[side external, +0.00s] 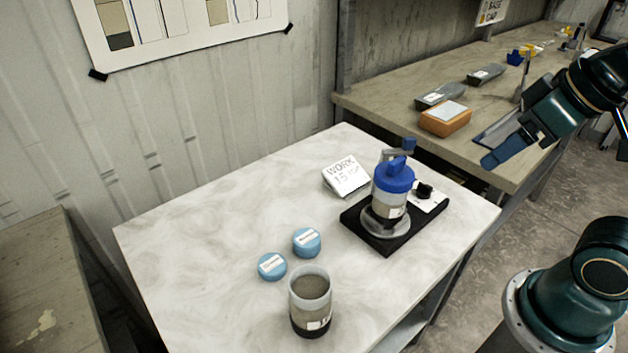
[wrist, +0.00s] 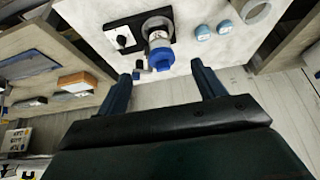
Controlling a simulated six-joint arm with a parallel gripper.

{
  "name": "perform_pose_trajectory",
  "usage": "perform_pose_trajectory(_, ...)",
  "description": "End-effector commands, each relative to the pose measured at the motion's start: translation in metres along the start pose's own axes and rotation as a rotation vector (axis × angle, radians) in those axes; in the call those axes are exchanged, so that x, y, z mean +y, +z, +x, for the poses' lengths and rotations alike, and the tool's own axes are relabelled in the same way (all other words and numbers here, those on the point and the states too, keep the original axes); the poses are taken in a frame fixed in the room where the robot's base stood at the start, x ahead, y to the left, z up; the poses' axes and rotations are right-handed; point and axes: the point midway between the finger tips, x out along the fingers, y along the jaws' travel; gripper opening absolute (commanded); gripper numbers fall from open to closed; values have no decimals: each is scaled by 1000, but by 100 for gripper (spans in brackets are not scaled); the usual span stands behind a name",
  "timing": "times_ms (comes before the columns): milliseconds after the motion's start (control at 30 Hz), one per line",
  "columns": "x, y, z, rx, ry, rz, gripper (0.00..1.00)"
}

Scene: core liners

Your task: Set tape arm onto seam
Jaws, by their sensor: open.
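A clear core liner (side external: 387,203) with a blue cap (side external: 397,179) stands upright in a black fixture (side external: 360,226) on the marbled table. A grey arm with a small blue block, which looks like the tape arm (side external: 408,144), sits above the cap. In the wrist view the blue cap (wrist: 160,57) and the tape arm (wrist: 139,68) lie beyond and between my fingertips. My gripper (side external: 484,148) is open and empty, in the air right of the fixture; it also shows in the wrist view (wrist: 166,69). I cannot tell whether the tape arm touches the liner's seam.
An uncapped liner (side external: 311,303) stands at the table's front, with two light blue caps (side external: 306,242) (side external: 272,266) behind it. A folded card (side external: 346,176) stands left of the fixture. A wooden bench (side external: 390,100) holds an orange box (side external: 445,121) and trays. The table's left side is clear.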

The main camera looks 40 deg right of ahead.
Motion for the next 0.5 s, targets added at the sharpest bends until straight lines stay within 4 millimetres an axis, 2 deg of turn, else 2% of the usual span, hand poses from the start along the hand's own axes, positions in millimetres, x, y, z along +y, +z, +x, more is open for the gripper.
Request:
perform_pose_trajectory(33,0,-2,0,-1,1,3,59)
perform_pose_trajectory(333,8,-26,4,-19,20,50,0)
perform_pose_trajectory(500,16,-50,11,-35,40,99,0)
